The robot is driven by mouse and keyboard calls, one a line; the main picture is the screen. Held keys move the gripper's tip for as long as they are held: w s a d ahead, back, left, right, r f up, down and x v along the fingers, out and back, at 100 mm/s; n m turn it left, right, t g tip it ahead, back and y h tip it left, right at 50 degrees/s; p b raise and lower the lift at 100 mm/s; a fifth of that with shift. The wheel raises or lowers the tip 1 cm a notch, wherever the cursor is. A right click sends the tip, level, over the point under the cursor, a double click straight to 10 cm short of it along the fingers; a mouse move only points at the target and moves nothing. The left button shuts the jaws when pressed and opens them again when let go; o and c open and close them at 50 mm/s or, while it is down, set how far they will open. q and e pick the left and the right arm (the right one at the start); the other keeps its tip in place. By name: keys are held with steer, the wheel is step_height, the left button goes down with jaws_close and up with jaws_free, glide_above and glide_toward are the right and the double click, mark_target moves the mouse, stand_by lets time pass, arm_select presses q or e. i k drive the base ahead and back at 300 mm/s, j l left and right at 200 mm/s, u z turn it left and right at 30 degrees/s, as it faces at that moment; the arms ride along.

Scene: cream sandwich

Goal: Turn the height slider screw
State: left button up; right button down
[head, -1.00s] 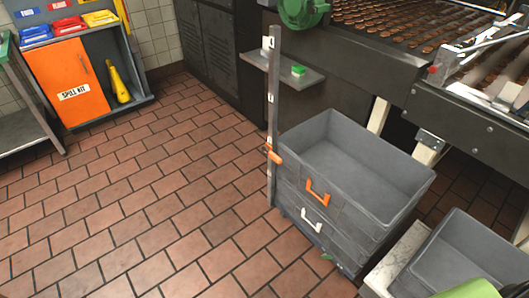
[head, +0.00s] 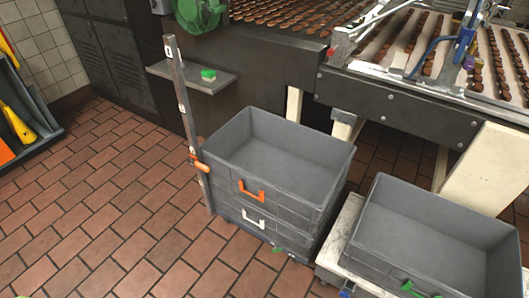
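No part is clearly recognisable as the height slider screw. A blue bracket (head: 435,52) and a metal upright (head: 471,25) stand over the conveyor at the upper right, with a small purple piece (head: 468,62) near the upright's foot. A grey upright post (head: 181,110) stands left of the stacked crates, with an orange clamp-like piece (head: 200,163) on it. Whether any of these is the screw, I cannot tell. Neither of my grippers shows in the head view.
Stacked grey crates (head: 310,193) with an orange handle (head: 251,190) stand in front of the conveyor frame (head: 430,95). Another grey crate (head: 500,235) is on the right. A shelf (head: 170,70) holds a green block (head: 208,75). The tiled floor (head: 90,220) on the left is clear.

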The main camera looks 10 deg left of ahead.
mark_target(191, 161)
steer(key=i+j+z, duration=0.15)
steer(key=j+z, duration=0.3)
steer(key=i+j+z, duration=0.1)
steer(key=j+z, duration=0.8)
steer(key=k+j+z, duration=0.1)
steer(key=j+z, duration=0.35)
steer(key=k+j+z, duration=0.15)
steer(key=j+z, duration=0.3)
steer(key=j, duration=0.1)
